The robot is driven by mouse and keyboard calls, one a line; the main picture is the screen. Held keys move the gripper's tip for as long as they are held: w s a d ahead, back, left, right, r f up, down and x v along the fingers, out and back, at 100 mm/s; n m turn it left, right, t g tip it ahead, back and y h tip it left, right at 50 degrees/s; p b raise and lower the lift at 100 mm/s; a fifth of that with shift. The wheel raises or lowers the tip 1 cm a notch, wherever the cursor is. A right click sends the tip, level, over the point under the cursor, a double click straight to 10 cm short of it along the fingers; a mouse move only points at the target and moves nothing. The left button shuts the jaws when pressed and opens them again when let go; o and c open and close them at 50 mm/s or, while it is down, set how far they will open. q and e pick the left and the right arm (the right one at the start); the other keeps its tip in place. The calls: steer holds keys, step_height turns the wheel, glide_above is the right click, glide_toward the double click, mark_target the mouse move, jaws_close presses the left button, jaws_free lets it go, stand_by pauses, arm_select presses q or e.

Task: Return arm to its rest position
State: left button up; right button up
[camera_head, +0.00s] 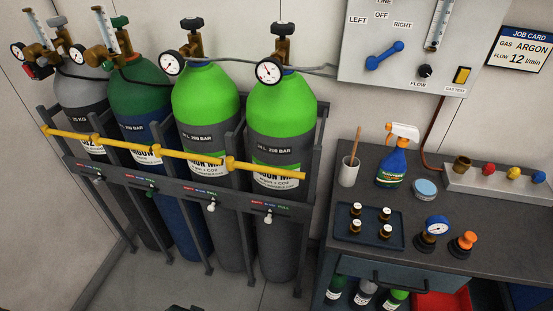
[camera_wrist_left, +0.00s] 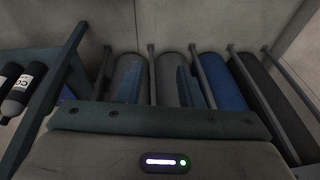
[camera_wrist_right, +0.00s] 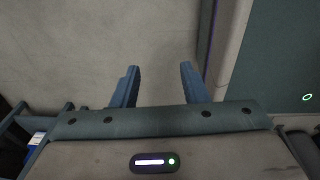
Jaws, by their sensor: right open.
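My right gripper (camera_wrist_right: 158,84) is open and empty in the right wrist view, its two blue fingers spread over bare grey floor. My left gripper (camera_wrist_left: 162,84) shows in the left wrist view as two dark bluish fingers set apart with nothing between them. They blend with the dark cylinders beyond, which they do not visibly touch. Neither gripper nor arm can be made out clearly in the head view.
A gas cylinder rack (camera_head: 190,182) with a yellow bar (camera_head: 192,153) holds several cylinders at left. A control panel (camera_head: 383,24) hangs above.

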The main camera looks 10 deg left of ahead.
arm_select(q)
steer(key=s+f+b, duration=0.2)
steer(key=s+f, duration=0.4)
steer(key=f, duration=0.6)
steer(key=s+a+f+g+b, duration=0.1)
steer(key=s+f+b, duration=0.1)
steer(key=s+f, duration=0.5)
steer(key=s+a+f+b, duration=0.1)
steer(key=s+f, duration=0.5)
steer(key=f, duration=1.1)
steer(key=shift+s+b, duration=0.2)
steer(key=shift+b, duration=0.35)
steer(key=shift+a, duration=0.1)
